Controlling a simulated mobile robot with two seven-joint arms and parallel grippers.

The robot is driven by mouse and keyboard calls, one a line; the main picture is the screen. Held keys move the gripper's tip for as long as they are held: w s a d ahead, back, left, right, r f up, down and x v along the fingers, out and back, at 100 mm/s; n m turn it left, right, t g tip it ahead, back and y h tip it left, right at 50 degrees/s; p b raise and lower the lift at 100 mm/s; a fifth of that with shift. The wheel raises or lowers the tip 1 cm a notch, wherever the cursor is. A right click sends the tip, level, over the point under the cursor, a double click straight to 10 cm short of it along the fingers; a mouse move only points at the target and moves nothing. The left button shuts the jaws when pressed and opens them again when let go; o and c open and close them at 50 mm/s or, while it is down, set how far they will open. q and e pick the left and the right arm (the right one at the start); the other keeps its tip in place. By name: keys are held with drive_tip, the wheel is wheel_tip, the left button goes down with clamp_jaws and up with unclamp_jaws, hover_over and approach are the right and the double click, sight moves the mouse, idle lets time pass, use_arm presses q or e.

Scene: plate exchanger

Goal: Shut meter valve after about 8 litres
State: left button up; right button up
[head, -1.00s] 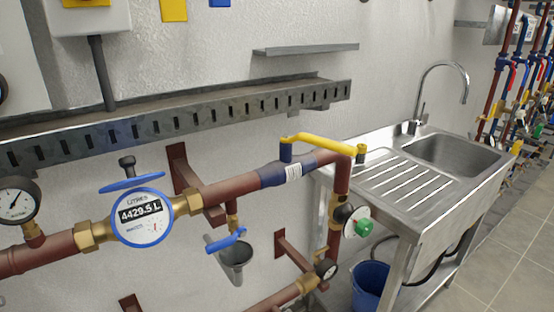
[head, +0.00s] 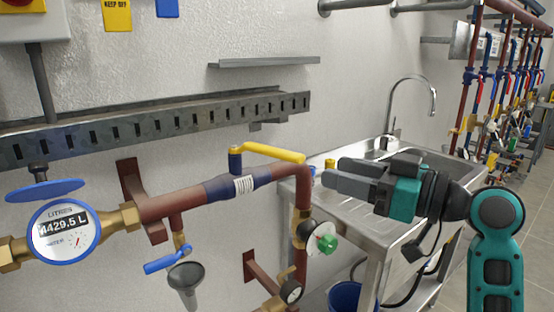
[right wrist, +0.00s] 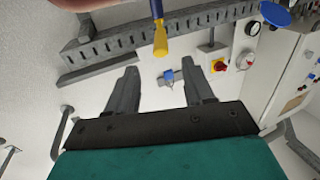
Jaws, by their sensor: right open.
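The round blue-rimmed meter (head: 65,232) on the brown pipe at the left of the head view reads 4429.5 L. The valve with a yellow lever (head: 270,153) sits right of the meter, its lever lying roughly along the pipe and pointing right. My right gripper (head: 333,174) is open and empty, right of the lever's end and apart from it, in front of the sink. In the right wrist view, a yellow part (right wrist: 160,40), which seems to be the lever, shows beyond the spread fingers. My left gripper is out of view.
A blue-handled drain valve (head: 165,262) sits above a grey funnel (head: 186,280). A green-knobbed fitting (head: 324,242) is on the down pipe. A steel sink (head: 340,205) stands at the right. A slotted metal tray (head: 150,125) runs along the wall above the pipe.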

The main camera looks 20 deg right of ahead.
sight(281, 157)
drive_tip(key=p+x, duration=0.1)
drive_tip(key=x, duration=1.1)
drive_tip(key=shift+w+a, duration=0.1)
drive_tip(key=shift+a, duration=0.15)
drive_tip(key=shift+c, duration=0.2)
clamp_jaws()
